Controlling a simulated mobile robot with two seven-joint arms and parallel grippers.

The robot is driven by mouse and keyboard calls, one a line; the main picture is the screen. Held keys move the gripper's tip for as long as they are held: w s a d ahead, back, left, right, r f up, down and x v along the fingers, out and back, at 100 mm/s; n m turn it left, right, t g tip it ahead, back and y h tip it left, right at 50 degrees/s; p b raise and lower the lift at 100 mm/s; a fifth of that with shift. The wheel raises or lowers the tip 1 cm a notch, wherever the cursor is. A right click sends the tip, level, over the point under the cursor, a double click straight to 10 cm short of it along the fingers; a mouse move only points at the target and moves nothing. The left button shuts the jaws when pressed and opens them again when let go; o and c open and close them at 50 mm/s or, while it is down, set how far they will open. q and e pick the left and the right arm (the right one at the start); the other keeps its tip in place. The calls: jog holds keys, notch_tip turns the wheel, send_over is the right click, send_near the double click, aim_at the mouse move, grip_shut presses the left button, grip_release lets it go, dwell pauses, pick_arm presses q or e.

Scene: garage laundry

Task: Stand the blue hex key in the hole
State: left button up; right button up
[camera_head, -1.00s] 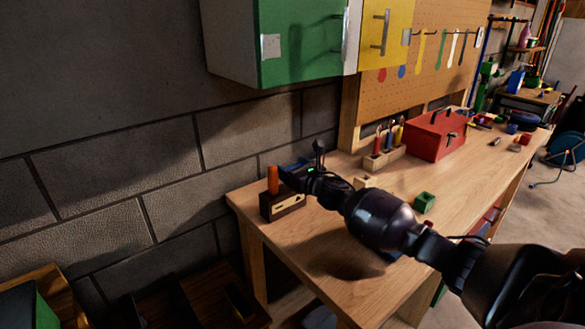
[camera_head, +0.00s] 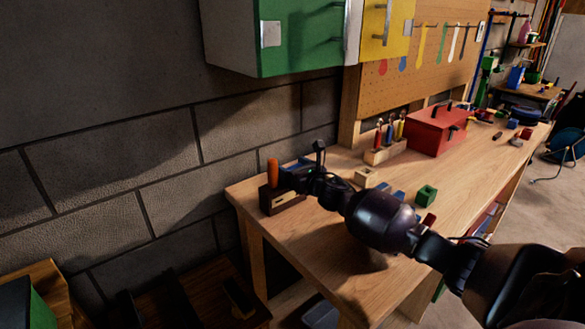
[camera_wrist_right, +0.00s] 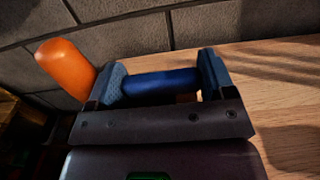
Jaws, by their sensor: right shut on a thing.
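My right gripper (camera_head: 291,174) is at the near left corner of the workbench, beside and above a dark block (camera_head: 283,202) with a pale label. In the right wrist view its two blue-padded fingers (camera_wrist_right: 163,84) are shut on a blue cylindrical piece, the blue hex key (camera_wrist_right: 160,81), lying crosswise between them. An orange-handled tool (camera_head: 272,172) stands upright in the block, close outside one finger; it also shows in the right wrist view (camera_wrist_right: 66,63). The gripper covers much of the block's top, so I cannot see an empty hole. My left gripper is out of view.
On the workbench (camera_head: 345,285) are a pale block (camera_head: 366,177), a green block (camera_head: 427,195), a wooden holder (camera_head: 385,152) with several upright tools, and a red toolbox (camera_head: 436,130). A brick wall (camera_head: 155,205) is close behind the dark block.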

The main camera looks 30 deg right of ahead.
jog(key=shift+f, duration=0.45)
jog(key=o, duration=0.9)
jog(key=s+p, duration=0.1)
jog(key=s, duration=0.2)
jog(key=s+p, duration=0.1)
jog(key=s, duration=0.3)
jog(key=s+d, duration=0.1)
jog(key=s, duration=0.2)
jog(key=shift+s+p, duration=0.4)
